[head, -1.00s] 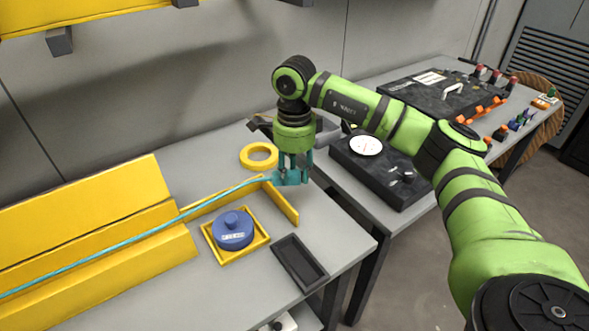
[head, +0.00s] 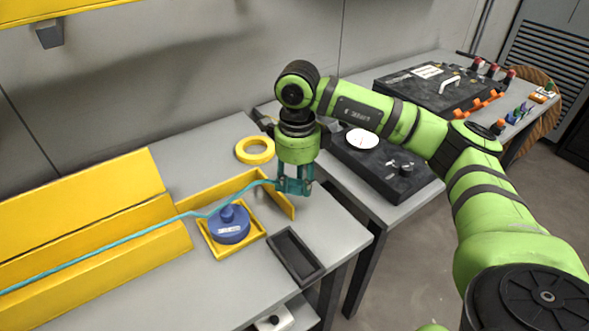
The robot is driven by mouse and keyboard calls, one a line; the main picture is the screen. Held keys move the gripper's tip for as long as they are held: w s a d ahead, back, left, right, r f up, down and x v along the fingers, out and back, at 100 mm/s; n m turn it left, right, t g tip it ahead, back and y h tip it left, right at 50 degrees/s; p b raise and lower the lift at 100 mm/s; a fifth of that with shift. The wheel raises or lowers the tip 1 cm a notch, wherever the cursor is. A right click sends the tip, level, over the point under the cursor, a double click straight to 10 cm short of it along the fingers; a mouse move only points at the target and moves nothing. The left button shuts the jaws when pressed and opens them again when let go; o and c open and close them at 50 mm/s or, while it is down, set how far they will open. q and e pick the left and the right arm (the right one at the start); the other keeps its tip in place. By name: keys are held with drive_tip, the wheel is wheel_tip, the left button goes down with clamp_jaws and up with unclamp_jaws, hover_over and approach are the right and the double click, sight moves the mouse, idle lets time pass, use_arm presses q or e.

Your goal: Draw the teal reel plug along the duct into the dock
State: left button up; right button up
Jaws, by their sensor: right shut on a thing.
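My right gripper (head: 294,187) is shut on the teal reel plug, which is largely hidden between its fingers. It hangs above the table by the right end of the low yellow wall. The teal cable (head: 120,242) runs from the far left along the yellow duct (head: 95,258), past the blue knobbed piece, up to the gripper. A dark rectangular tray (head: 318,275) lies in front of the gripper; I cannot tell if it is the dock. My left gripper is not in view.
A blue knobbed cylinder (head: 231,230) sits in a yellow square tray (head: 221,255). A yellow ring (head: 242,157) lies behind the low yellow wall (head: 205,199). A second table to the right carries black equipment boxes (head: 388,176). The table's front middle is clear.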

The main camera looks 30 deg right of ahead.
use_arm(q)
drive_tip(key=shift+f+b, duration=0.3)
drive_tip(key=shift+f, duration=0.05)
use_arm(e)
drive_tip(key=s+a+f+m, duration=0.1)
drive_tip(key=s+a+m, duration=0.2)
drive_tip(key=s+m, duration=0.4)
drive_tip(key=shift+s+a+m, duration=0.25)
drive_tip(key=shift+s+m, duration=0.15)
drive_tip(key=shift+s, duration=0.4)
drive_tip(key=shift+f, duration=0.1)
